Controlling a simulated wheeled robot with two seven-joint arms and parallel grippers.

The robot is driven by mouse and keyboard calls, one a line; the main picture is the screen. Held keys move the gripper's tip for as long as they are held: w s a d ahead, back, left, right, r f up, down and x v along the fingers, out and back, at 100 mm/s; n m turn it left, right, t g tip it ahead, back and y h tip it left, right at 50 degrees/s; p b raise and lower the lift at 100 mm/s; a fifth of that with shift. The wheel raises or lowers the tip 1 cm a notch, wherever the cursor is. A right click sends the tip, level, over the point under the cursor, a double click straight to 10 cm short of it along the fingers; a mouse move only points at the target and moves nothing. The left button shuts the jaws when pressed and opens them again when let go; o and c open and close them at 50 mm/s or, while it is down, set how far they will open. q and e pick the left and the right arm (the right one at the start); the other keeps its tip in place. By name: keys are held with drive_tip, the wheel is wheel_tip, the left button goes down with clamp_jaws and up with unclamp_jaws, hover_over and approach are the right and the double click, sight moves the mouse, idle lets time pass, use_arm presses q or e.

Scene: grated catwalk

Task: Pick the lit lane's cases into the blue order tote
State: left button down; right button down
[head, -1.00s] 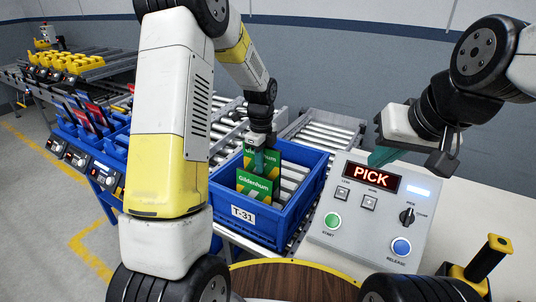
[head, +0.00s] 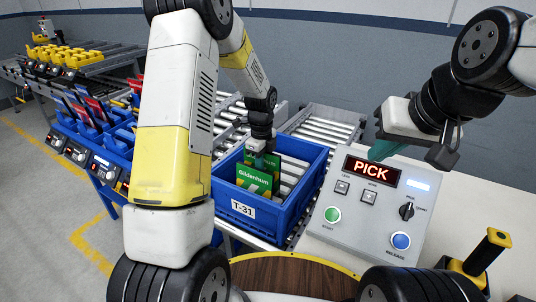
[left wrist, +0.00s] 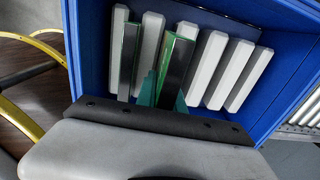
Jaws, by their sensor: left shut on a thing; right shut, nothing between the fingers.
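The blue order tote (head: 290,210), labelled T-31, stands on the rollers at centre. A green Gildenhum case (head: 254,174) stands upright in it. My left gripper (head: 262,158) reaches down into the tote, shut on a second green case, mostly hidden behind the first in the head view. In the left wrist view the held case (left wrist: 178,62) sits between the teal fingertips, with the other case (left wrist: 129,65) beside it, a small gap apart. My right gripper (head: 384,151) is shut and empty above the back of the control box (head: 362,205).
The box display reads PICK. Blue lane bins (head: 85,125) with red and blue cases stand at left; which lane is lit is unclear. Yellow items (head: 84,60) sit on a far conveyor. A yellow-topped handle (head: 488,250) stands at front right.

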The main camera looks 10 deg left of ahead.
use_arm(q)
drive_tip(key=shift+f, duration=2.2)
drive_tip(key=c, duration=1.4)
unclamp_jaws()
drive_tip(key=shift+o, duration=0.2)
drive_tip(key=o, duration=0.4)
wheel_tip(320, 180, up, 8)
